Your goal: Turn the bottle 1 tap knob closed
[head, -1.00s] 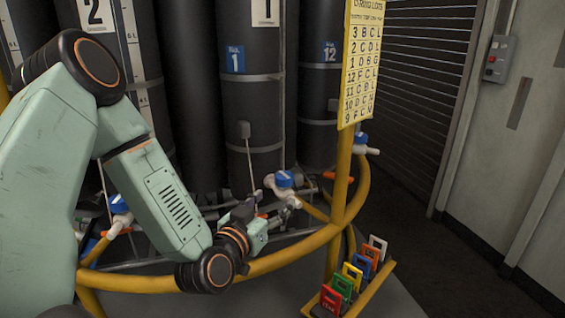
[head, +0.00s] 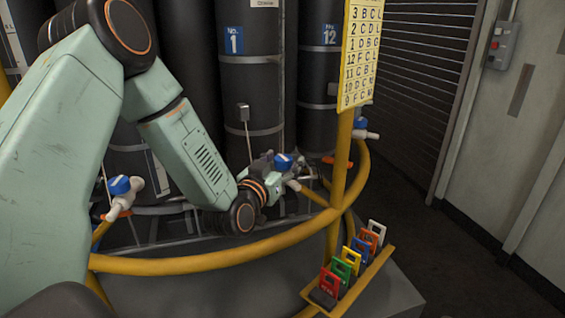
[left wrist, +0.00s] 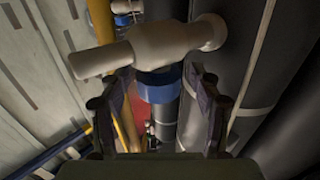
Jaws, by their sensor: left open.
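The bottle 1 tap has a blue knob (head: 284,160) and a white body, in front of the black bottle (head: 252,100) with the blue No. 1 label. My left gripper (head: 276,166) is right at this tap, coming from the left, and partly covers it. In the left wrist view the blue knob (left wrist: 160,86) shows between my two open fingers (left wrist: 155,100), with the white tap body (left wrist: 150,46) across the top. Whether a finger touches the knob is not clear. My right gripper is not in view.
Another blue-knobbed tap (head: 121,186) is at the left, and one (head: 361,124) is at the right near bottle 12. A curved yellow rail (head: 200,266) runs below my arm. A yellow post carries a letter chart (head: 361,55). Coloured tags (head: 350,258) stand in a rack at the lower right.

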